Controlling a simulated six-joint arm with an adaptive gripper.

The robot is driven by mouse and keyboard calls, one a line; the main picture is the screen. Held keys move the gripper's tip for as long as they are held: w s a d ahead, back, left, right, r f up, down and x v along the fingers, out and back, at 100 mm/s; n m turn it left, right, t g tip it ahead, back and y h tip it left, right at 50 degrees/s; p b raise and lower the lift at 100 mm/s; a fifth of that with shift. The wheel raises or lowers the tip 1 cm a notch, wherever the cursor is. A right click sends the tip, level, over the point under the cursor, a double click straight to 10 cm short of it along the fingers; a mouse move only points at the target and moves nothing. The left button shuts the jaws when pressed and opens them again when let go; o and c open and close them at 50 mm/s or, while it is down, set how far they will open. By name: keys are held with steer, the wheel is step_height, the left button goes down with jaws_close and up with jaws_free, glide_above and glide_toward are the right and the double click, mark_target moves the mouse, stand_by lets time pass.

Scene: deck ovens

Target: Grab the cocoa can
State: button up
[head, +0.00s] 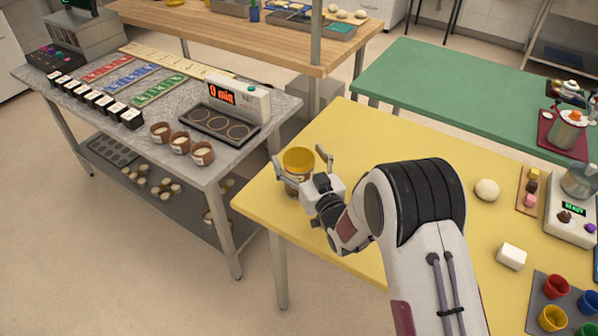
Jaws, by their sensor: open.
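A can with a yellow top and a brownish body, which looks like the cocoa can (298,160), stands upright near the left corner of the yellow table (345,130). My gripper (299,158) is open around it, one finger on the can's left and the other on its right. I cannot tell whether the fingers touch it. The can's lower part is partly hidden by my gripper, and its label cannot be read.
A white dough ball (487,190), a white block (511,256), a scale (570,219) and a tray (538,291) of coloured cups lie to the right. A metal post (315,45) rises behind the can. A grey table (190,90) with small pots stands at left.

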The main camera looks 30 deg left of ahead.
steer(key=c, duration=1.9)
steer(key=shift+r, duration=0.15)
steer(key=shift+r, duration=4.9)
